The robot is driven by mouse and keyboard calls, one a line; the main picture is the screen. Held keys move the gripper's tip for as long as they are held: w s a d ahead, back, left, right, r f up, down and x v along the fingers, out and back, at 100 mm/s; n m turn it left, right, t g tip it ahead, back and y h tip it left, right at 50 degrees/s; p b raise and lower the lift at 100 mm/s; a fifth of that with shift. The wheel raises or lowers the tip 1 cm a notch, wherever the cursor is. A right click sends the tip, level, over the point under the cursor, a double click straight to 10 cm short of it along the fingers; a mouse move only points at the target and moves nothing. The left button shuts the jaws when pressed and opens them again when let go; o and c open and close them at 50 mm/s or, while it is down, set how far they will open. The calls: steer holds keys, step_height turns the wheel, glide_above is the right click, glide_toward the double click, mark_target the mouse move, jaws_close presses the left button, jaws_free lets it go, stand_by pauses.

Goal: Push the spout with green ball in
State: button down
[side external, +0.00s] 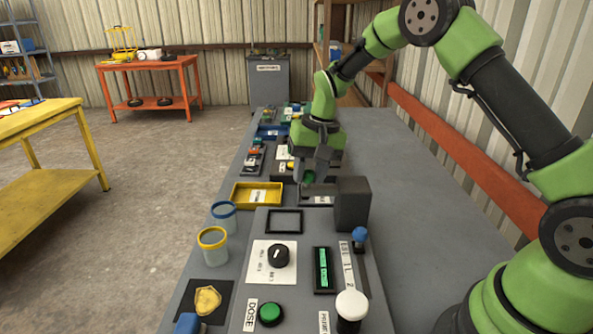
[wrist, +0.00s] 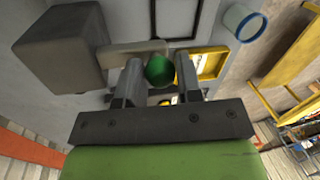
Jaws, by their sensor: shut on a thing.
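The spout (wrist: 125,53) is a grey bar reaching sideways from a dark grey block (side external: 352,204). The block (wrist: 62,50) also shows in the wrist view. The green ball (wrist: 159,70) is at the spout's free end, between my gripper's two fingers. My gripper (side external: 316,172) is shut on the green ball, with one finger on each side of it. In the side view the ball (side external: 308,177) is partly hidden by the fingers, and the spout (side external: 318,190) passes just in front of them.
An empty dark square frame (side external: 284,222) lies in front of the spout. A yellow tray (side external: 257,195) is to the left, with blue-rimmed (side external: 223,217) and yellow-rimmed (side external: 212,246) cups nearer. A dial, green button and blue-topped lever (side external: 359,238) stand on the front panel. Several small items sit behind my gripper.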

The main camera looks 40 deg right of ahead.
steer(key=shift+d, duration=0.15)
steer(key=c, duration=0.8)
jaws_free()
steer(key=r, duration=0.3)
steer(key=d+r, duration=0.1)
steer(key=r, duration=0.2)
steer(key=s+r, duration=0.1)
steer(key=r, duration=0.3)
steer(key=shift+s+d, duration=0.1)
steer(key=shift+d, duration=0.2)
steer(key=shift+f, duration=0.1)
